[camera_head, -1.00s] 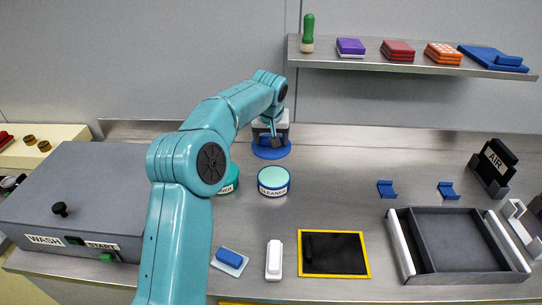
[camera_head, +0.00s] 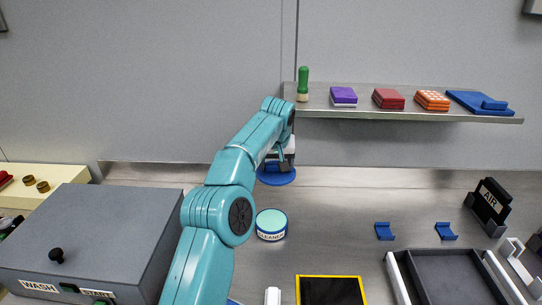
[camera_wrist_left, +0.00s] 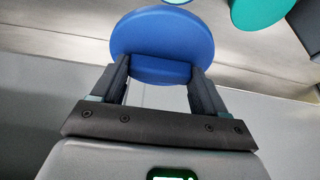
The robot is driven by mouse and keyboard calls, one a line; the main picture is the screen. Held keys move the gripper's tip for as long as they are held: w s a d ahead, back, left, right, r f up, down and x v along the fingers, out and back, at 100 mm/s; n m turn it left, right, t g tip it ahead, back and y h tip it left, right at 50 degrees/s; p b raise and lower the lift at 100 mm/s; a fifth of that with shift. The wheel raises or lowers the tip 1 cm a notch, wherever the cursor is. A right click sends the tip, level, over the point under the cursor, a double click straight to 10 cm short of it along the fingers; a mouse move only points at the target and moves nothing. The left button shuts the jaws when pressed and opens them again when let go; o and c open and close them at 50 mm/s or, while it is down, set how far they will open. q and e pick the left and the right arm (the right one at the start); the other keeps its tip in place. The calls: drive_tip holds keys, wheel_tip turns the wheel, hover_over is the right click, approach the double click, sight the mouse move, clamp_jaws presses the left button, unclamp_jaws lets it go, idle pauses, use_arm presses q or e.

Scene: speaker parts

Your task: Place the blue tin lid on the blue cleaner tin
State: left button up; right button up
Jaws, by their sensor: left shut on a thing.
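The blue tin lid (camera_head: 277,177) is a flat round disc. In the left wrist view the lid (camera_wrist_left: 162,34) sits between the two fingers. My left gripper (camera_head: 284,166) is shut on it, behind the blue cleaner tin in the head view and apart from it. The cleaner tin (camera_head: 271,225) stands upright on the steel counter, with a pale teal top, a blue band and a "CLEANER" label. My right gripper is not in view.
A green round thing (camera_wrist_left: 262,9) shows in the left wrist view. The grey wash box (camera_head: 95,235) stands left, the dark tray (camera_head: 455,275) right. A steel shelf (camera_head: 420,115) with sponges hangs behind. Counter right of the tin is clear up to two blue holders (camera_head: 384,231).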

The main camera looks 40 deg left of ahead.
use_arm(q)
drive_tip(key=shift+s+d+f+p, duration=0.15)
drive_tip(key=shift+s+f+p, duration=0.25)
drive_tip(key=shift+f, duration=2.15)
drive_tip(key=shift+s+d+f+p, duration=0.15)
drive_tip(key=shift+s+f, duration=0.5)
drive_tip(key=shift+f, duration=1.95)
drive_tip(key=shift+s+d+f+p, duration=0.1)
drive_tip(key=shift+s+f+p, duration=0.3)
drive_tip(key=shift+f, duration=2.15)
drive_tip(key=shift+f+b, duration=0.6)
drive_tip(key=shift+b, duration=0.2)
drive_tip(key=o, duration=1.2)
drive_tip(key=shift+c, duration=0.2)
drive_tip(key=shift+s+r, duration=0.1)
